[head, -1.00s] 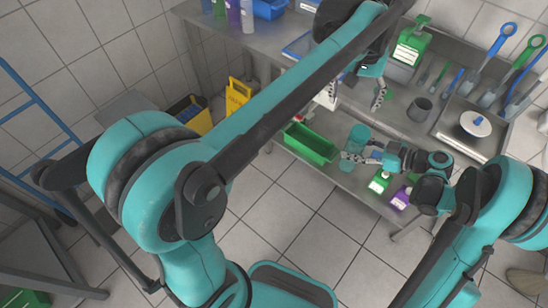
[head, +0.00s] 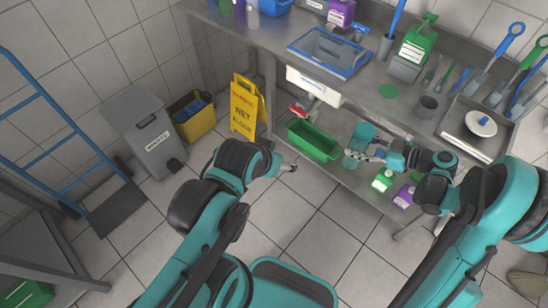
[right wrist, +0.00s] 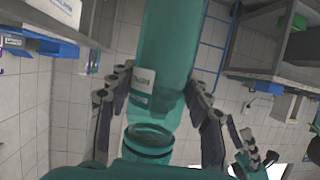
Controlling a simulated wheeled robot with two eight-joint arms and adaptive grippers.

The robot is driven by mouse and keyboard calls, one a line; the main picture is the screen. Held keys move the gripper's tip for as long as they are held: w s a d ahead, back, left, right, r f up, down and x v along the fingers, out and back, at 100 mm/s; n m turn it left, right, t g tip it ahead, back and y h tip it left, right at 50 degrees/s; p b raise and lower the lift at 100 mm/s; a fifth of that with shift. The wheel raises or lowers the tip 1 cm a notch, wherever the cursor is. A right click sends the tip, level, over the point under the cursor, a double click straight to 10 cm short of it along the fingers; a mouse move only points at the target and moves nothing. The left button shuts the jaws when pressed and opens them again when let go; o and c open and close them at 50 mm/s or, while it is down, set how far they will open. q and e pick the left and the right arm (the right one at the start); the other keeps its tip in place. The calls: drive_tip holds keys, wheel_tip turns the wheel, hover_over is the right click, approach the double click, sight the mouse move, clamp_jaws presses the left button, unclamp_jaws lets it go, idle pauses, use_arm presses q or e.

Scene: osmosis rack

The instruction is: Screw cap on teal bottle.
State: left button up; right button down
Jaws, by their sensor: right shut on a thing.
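The teal bottle (head: 362,133) is held over the lower shelf in the head view. My right gripper (head: 373,153) is shut on it, with fingers across its body. The right wrist view shows the bottle (right wrist: 165,50) large between the two fingers, with a white label and a ringed round end towards the camera. I see no cap clearly on it. A flat green disc (head: 389,91) lies on the worktop; I cannot tell whether it is the cap. My left gripper (head: 289,166) is over the floor, left of the green bin, apart from the bottle; its fingers are too small to read.
A green bin (head: 314,141), a green-labelled bottle (head: 383,179) and a purple one (head: 404,196) are on the lower shelf. A yellow wet-floor sign (head: 246,108) stands left.

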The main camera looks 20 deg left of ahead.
idle(0.3)
drive_tip(key=s+d+r+m+t+h, duration=0.1)
drive_tip(key=d+r+m+t+h, duration=0.3)
drive_tip(key=d, duration=0.4)
drive_tip(key=s+d+r+m+t+h, duration=0.1)
drive_tip(key=d+r+m+t+h, duration=0.4)
drive_tip(key=d+m, duration=0.3)
drive_tip(key=shift+s+d+r+m+t, duration=0.2)
drive_tip(key=shift+m+t, duration=0.1)
drive_tip(key=shift+t, duration=0.5)
